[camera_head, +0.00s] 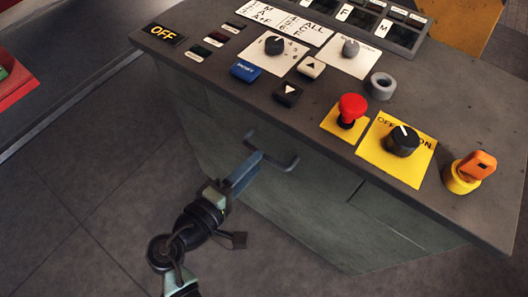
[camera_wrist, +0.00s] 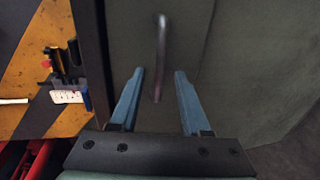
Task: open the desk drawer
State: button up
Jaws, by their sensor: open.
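The grey-green desk (camera_head: 340,238) has a dark bar handle (camera_head: 284,167) on its front, below the sloping control top. The drawer front (camera_head: 312,185) around the handle looks flush with the desk. My gripper (camera_head: 258,160) reaches up to the handle from the lower left, and its tip overlaps the handle's left part in the head view. In the wrist view my gripper (camera_wrist: 159,73) is open, with one blue finger on each side of the handle (camera_wrist: 162,42). A gap shows between the handle and each finger. How deep the handle sits between them is hard to tell.
The control top holds a red mushroom button (camera_head: 351,108), a black knob (camera_head: 403,140) and an orange key switch (camera_head: 476,168), above the handle. Open floor (camera_head: 95,190) lies left of the desk. A red tray (camera_head: 18,84) stands at the far left.

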jog(key=shift+x, duration=2.3)
jog(key=shift+c, duration=0.2)
grip_shut()
jog(key=shift+a, duration=0.1)
